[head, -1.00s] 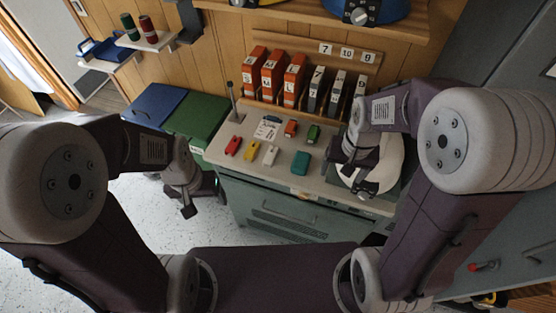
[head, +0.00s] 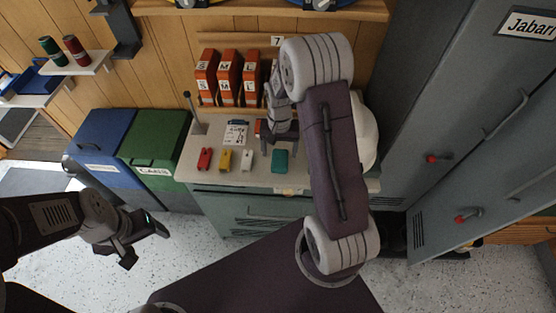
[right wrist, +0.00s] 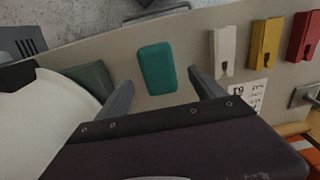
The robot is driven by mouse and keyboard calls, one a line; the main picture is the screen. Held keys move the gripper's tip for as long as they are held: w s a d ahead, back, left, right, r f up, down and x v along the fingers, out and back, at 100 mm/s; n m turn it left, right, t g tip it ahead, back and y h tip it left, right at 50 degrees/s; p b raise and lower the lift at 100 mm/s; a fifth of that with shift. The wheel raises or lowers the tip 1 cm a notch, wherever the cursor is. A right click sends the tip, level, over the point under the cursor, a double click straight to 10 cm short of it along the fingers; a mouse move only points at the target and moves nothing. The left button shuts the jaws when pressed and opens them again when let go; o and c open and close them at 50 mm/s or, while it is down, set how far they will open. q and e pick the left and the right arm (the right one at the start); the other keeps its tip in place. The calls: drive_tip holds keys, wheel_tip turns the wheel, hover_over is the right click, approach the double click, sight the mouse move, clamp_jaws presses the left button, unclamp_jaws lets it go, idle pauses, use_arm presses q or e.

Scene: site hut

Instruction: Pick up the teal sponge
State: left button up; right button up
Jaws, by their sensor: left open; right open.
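The teal sponge (head: 280,161) lies flat near the front edge of the grey cabinet top (head: 228,172). In the right wrist view the sponge (right wrist: 157,68) shows whole, between and just beyond the two open fingers of my right gripper (right wrist: 161,80). Nothing is held in it. In the head view my right gripper (head: 277,137) is over the cabinet top, just behind the sponge, partly hidden by its own arm. My left gripper (head: 145,243) is open and empty, low over the floor left of the cabinet.
A red (head: 205,158), a yellow (head: 225,160) and a white clip-like item (head: 246,160) lie left of the sponge. A white rounded object (head: 366,135) stands at the right. Orange binders (head: 228,78) stand behind. Grey lockers (head: 430,110) bound the right side.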

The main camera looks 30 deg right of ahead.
sight(280, 158)
drive_tip(key=f, duration=0.4)
drive_tip(key=shift+s+d+f, duration=0.1)
drive_tip(key=shift+s+d, duration=0.05)
drive_tip(key=shift+s, duration=0.1)
drive_tip(key=shift+w+f, duration=0.2)
drive_tip(key=shift+s, duration=0.1)
drive_tip(key=c, duration=1.5)
drive_tip(key=shift+o, duration=0.2)
wheel_tip(280, 158, up, 10)
drive_tip(key=shift+r, duration=0.1)
